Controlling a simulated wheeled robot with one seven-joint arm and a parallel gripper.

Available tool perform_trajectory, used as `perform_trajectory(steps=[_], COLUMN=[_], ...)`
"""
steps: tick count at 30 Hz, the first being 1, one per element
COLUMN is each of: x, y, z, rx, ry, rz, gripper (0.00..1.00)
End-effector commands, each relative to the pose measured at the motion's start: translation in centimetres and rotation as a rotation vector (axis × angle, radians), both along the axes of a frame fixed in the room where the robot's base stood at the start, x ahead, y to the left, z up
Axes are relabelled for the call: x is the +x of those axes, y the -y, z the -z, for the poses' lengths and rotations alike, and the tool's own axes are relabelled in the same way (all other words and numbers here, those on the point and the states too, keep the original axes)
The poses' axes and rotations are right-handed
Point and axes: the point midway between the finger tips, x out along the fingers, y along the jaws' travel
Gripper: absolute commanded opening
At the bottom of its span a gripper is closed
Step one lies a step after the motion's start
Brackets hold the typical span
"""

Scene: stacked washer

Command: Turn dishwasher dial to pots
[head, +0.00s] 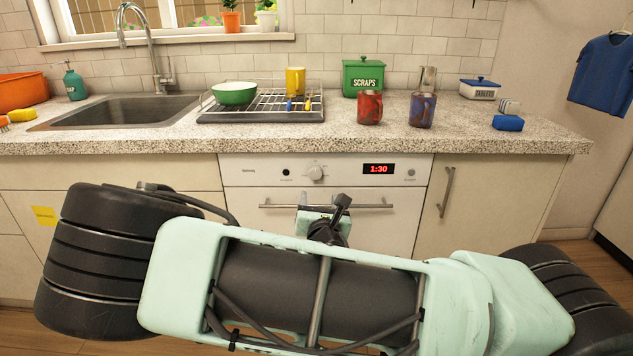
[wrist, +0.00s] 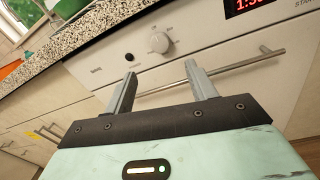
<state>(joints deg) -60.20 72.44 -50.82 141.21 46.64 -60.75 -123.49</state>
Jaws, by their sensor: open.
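The dishwasher (head: 240,180) is a white front under the counter with a bar handle (head: 370,206) and a red 1:30 display (head: 378,169). Its round dial (head: 316,173) is pale and sits near the middle of the panel. The dial also shows in the wrist view (wrist: 159,43), beyond and above the gap between my fingers. My gripper (wrist: 160,80) is open and empty, apart from the dial. The dial's markings are too small to read. In the head view my arm covers much of the dishwasher door and my fingers are not clear.
The counter (head: 150,137) overhangs the panel. The bar handle lies just below the dial, close to my gripper. A cabinet with a vertical handle (head: 446,192) is at the right. A dish rack (head: 262,104) and mugs (head: 370,107) stand on the counter above.

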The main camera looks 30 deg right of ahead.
Motion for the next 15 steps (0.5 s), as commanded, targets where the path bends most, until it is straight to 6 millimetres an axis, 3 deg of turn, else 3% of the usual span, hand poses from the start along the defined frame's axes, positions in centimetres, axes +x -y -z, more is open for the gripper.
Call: perform_trajectory(steps=[9,15], x=[5.8,8.6], y=[3.5,5.1], z=[0.0,0.0], rx=[0.003,0.004], ry=[0.002,0.002], rz=[0.003,0.002], gripper=[0.56,0.56])
